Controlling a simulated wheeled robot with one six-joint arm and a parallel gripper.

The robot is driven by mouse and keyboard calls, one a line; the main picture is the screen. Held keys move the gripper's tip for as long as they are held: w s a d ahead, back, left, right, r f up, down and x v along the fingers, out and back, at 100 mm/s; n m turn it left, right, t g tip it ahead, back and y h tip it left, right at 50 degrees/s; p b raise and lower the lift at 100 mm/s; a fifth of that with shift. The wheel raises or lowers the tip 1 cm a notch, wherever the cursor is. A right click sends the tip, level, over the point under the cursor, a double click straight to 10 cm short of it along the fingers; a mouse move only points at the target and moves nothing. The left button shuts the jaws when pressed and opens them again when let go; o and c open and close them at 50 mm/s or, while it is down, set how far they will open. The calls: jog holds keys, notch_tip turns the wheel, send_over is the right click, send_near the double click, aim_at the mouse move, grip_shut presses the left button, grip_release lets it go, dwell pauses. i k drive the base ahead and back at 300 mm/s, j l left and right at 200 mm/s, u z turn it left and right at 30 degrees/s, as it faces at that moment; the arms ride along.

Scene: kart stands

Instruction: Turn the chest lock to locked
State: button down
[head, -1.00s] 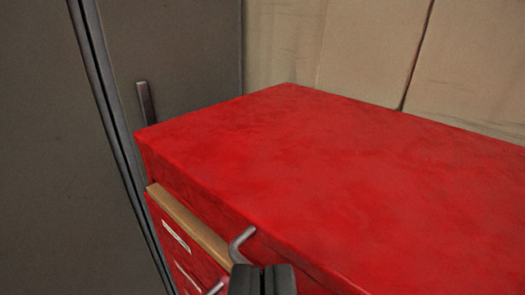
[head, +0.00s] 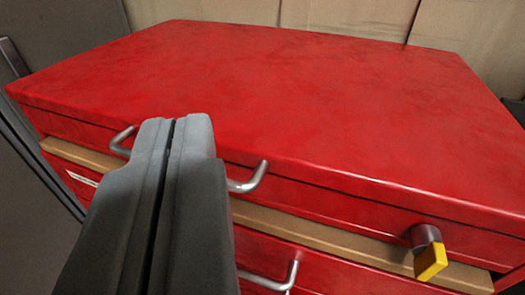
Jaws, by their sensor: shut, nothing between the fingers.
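The red chest (head: 300,95) fills most of the head view, seen from above its front. Its lock (head: 427,240) sticks out near the right end of the front, a dark round barrel with a yellow tab (head: 431,262) pointing down and slightly left. I cannot tell from this which lock position it is in. My gripper (head: 176,125) is shut and empty in front of the chest, left of the lock and well apart from it. It hides part of the chest's front and the middle of the upper handle.
A grey upper handle (head: 247,180) and a lower handle (head: 285,272) stick out from the front. A tan strip (head: 330,232) shows below the top red front. A dark grey cabinet (head: 60,30) stands at the left; tan panels (head: 345,20) stand behind.

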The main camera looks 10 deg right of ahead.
aim_at(428, 248)
jog(key=k+l, duration=0.8)
jog(key=k+l+u, duration=0.15)
jog(key=l, duration=0.15)
